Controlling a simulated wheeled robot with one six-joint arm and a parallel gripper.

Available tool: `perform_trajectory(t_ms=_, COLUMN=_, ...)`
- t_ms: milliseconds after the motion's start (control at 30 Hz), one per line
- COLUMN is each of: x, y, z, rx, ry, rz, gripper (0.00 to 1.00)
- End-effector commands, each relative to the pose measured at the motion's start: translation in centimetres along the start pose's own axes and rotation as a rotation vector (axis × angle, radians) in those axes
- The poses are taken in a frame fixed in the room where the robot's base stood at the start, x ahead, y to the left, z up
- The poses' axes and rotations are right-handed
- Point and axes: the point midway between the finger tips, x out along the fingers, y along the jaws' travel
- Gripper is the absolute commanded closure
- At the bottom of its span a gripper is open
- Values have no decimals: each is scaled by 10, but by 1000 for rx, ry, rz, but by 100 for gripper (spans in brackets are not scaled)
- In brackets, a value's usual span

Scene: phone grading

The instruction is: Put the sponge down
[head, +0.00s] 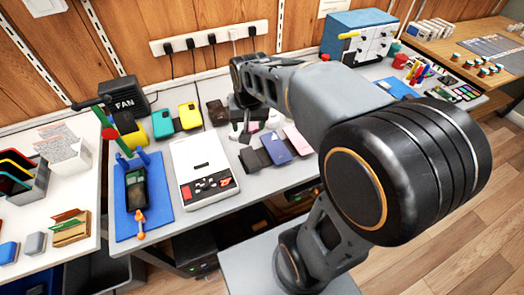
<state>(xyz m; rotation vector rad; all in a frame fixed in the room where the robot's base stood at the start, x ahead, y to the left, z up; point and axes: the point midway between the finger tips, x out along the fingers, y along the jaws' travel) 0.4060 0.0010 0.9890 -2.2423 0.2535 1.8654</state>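My gripper (249,129) is at the back middle of the grey table (215,208), at the far end of my arm and pointing down. It is small in the head view and partly hidden by my own wrist. A small pinkish patch (254,127) shows by its fingertips. I cannot tell whether this is the sponge, or whether the fingers are shut on it. No other thing can be clearly picked out as the sponge.
A white device (203,150) lies left of my gripper; a blue mat (157,211) with a dark phone lies further left. Blue (276,147) and pink (298,140) phones lean in front of the gripper.

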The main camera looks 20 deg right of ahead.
Motion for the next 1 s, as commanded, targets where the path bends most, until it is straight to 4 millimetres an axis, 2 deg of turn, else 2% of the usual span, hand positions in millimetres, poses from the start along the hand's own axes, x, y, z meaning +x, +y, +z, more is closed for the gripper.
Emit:
perform_trajectory(t_ms=33, x=-5, y=5, z=19, rx=-45, ry=22, rz=-6, gripper=38)
perform_trajectory(t_ms=100, x=-7, y=11, z=42, rx=-109, ry=42, rz=-11, gripper=38)
perform_trajectory(t_ms=200, x=-7, y=18, z=68, rx=-182, ry=68, rz=-15, gripper=38)
perform_trajectory(t_ms=367, x=-3, y=25, z=92, rx=-253, ry=91, rz=-17, gripper=38)
perform_trajectory(t_ms=500, x=-1, y=27, z=100, rx=-276, ry=97, rz=-17, gripper=38)
perform_trajectory(t_ms=800, x=-2, y=27, z=100, rx=-277, ry=97, rz=-17, gripper=38)
perform_trajectory(t_ms=867, x=-7, y=27, z=99, rx=-277, ry=99, rz=-17, gripper=38)
perform_trajectory(t_ms=1000, x=-30, y=25, z=96, rx=-280, ry=111, rz=-19, gripper=38)
